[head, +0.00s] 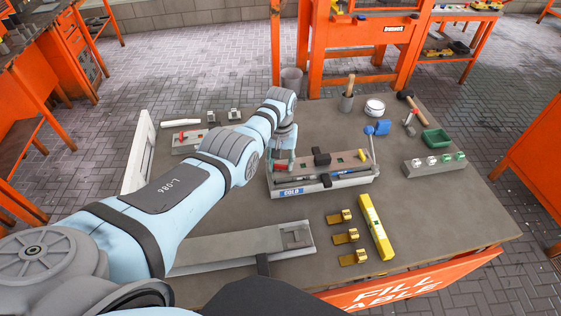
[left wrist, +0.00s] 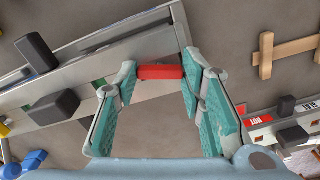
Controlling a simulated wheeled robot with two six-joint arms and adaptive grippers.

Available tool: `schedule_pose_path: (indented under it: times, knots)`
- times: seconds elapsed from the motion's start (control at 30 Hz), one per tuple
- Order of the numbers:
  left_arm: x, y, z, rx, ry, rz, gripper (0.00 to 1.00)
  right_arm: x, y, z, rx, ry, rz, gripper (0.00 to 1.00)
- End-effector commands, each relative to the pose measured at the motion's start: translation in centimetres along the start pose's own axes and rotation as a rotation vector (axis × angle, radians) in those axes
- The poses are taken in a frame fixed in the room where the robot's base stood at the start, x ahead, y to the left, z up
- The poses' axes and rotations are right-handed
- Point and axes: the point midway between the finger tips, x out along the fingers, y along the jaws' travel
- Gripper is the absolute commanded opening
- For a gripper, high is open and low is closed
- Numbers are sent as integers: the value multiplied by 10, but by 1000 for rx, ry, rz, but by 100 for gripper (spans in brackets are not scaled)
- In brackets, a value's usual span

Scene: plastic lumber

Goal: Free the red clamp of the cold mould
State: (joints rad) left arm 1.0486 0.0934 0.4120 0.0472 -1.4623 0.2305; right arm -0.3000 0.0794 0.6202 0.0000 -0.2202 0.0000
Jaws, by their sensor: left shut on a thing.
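The cold mould (head: 345,182) is a long grey metal mould with a blue COLD label, in the middle of the table. It runs across the upper left of the left wrist view (left wrist: 80,58). The red clamp (left wrist: 160,72) is a small red bar at the mould's edge, and a bit of it shows in the head view (head: 281,168). My left gripper (head: 284,158) reaches down over the mould's left end. In the left wrist view its fingertips (left wrist: 160,75) are at the two ends of the red bar, shut on it. My right gripper is not in view.
Black clamps (head: 322,157) and a lever with a blue knob (head: 382,128) are on the mould. A second mould with a red HOT label (left wrist: 265,124) lies nearby. Brass brackets (head: 346,236), a yellow level (head: 375,226) and a grey trough (head: 235,248) lie in front.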

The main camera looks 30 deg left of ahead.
Motion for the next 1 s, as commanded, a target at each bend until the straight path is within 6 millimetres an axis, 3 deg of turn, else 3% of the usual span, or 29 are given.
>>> schedule_pose_path:
  times: [0.4,1.0]
  knots:
    - [0,0,0,-257,1,0,8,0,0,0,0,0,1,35]
    - [0,0,0,-315,1,-1,8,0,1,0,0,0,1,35]
